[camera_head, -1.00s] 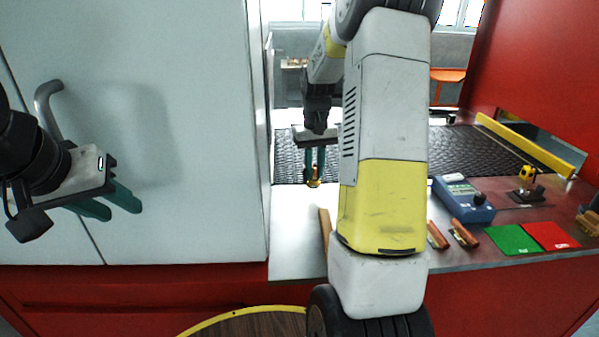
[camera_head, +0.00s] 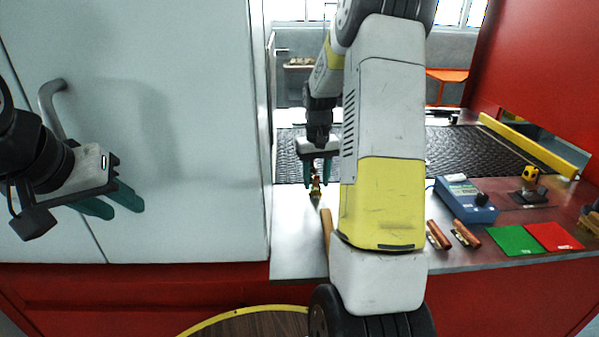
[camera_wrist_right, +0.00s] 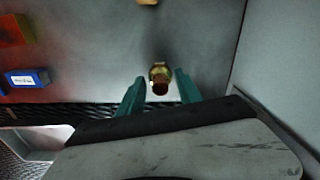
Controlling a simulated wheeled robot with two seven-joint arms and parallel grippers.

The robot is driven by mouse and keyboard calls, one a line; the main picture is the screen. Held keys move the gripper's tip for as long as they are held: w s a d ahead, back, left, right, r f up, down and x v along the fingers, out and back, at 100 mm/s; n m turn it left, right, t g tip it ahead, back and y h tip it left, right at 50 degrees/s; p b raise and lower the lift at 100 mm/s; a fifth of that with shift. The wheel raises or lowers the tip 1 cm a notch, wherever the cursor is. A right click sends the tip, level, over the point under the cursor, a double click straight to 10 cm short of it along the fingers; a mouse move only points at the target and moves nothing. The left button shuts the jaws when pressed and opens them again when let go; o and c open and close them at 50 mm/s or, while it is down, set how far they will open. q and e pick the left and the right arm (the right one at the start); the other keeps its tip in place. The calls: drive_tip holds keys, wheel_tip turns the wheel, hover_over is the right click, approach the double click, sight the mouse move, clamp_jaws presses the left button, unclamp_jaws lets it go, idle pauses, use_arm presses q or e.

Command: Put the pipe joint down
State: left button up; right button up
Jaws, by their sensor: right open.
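The pipe joint (camera_head: 316,187) is a small brass and copper-coloured piece by the far edge of the light worktop. In the right wrist view the pipe joint (camera_wrist_right: 159,78) sits between and just beyond the fingertips, with a gap on each side. My right gripper (camera_head: 318,176) is open above the joint, its green fingers spread apart; it also shows in the right wrist view (camera_wrist_right: 158,85). My left gripper (camera_head: 118,203) is at the far left in front of the white cabinet, its green fingers a little apart, with nothing seen between them.
The dark mesh belt (camera_head: 455,150) lies behind the worktop (camera_head: 297,245). A wooden handle (camera_head: 326,228) is near the joint. To the right are copper pipes (camera_head: 438,235), a blue meter (camera_head: 463,200), a green card (camera_head: 515,240) and a red card (camera_head: 553,237). The white cabinet (camera_head: 190,120) borders the left.

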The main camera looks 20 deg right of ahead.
sight(316, 177)
drive_tip(key=shift+r, duration=0.15)
wheel_tip(316, 177, up, 12)
drive_tip(key=s+a+r+t+y, duration=0.1)
drive_tip(key=s+a+r+t, duration=0.1)
drive_tip(key=s+a+r, duration=0.3)
drive_tip(key=s+a+r+t, duration=0.1)
drive_tip(key=s+a+r, duration=0.15)
drive_tip(key=s, duration=0.35)
drive_tip(key=s+a+t, duration=0.1)
drive_tip(key=s+a, duration=0.2)
drive_tip(key=s, duration=0.3)
drive_tip(key=s+a+f+n+t+y, duration=0.1)
drive_tip(key=s+a+t, duration=0.1)
drive_tip(key=s, duration=0.4)
drive_tip(key=shift+s+a+f, duration=0.25)
drive_tip(key=shift+a+f, duration=0.05)
drive_tip(key=shift+a, duration=0.3)
